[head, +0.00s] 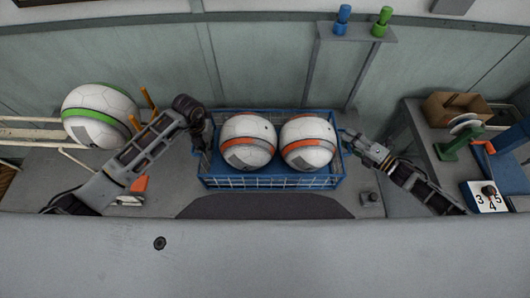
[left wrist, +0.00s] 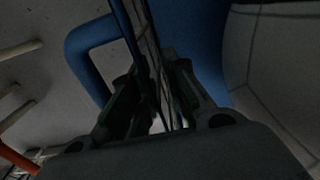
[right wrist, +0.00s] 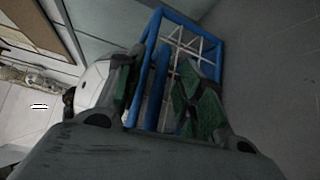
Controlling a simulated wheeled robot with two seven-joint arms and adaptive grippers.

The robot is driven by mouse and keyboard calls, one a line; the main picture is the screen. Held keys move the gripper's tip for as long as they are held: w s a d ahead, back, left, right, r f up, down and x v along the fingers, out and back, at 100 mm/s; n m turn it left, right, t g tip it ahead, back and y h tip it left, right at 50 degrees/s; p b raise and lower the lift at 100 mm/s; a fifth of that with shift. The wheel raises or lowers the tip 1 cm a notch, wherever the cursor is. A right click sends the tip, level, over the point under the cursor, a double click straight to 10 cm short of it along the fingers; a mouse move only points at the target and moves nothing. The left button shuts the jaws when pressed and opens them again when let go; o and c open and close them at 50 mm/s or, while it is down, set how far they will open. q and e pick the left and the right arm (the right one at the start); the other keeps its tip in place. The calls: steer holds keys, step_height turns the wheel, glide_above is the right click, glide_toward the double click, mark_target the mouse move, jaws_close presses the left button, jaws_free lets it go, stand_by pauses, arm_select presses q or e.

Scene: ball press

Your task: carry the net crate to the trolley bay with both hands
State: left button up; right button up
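The blue net crate (head: 270,183) stands on the grey bench and holds two white balls with orange bands, a left one (head: 248,141) and a right one (head: 308,142). My left gripper (head: 203,145) is at the crate's left end. In the left wrist view its fingers (left wrist: 153,85) straddle dark, thin parts of the crate, beside a blue handle loop (left wrist: 82,45); contact is unclear. My right gripper (head: 350,141) is at the crate's right end. In the right wrist view its fingers (right wrist: 160,80) stand apart with a blue crate bar (right wrist: 156,90) between them.
A green-banded ball (head: 103,112) rests on pale rails at the left, near orange posts (head: 148,97). At the right are a cardboard box (head: 458,108), a green fixture (head: 457,142) and a numbered dial (head: 487,195). Blue and green pegs (head: 343,14) stand on a shelf behind.

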arm_select(q)
steer(key=shift+c, duration=0.5)
arm_select(e)
steer(key=shift+c, duration=0.4)
arm_select(q)
steer(key=shift+c, duration=1.1)
arm_select(e)
steer(key=shift+c, duration=1.1)
arm_select(q)
jaws_close()
arm_select(e)
jaws_close()
steer(key=shift+w+r, duration=0.1)
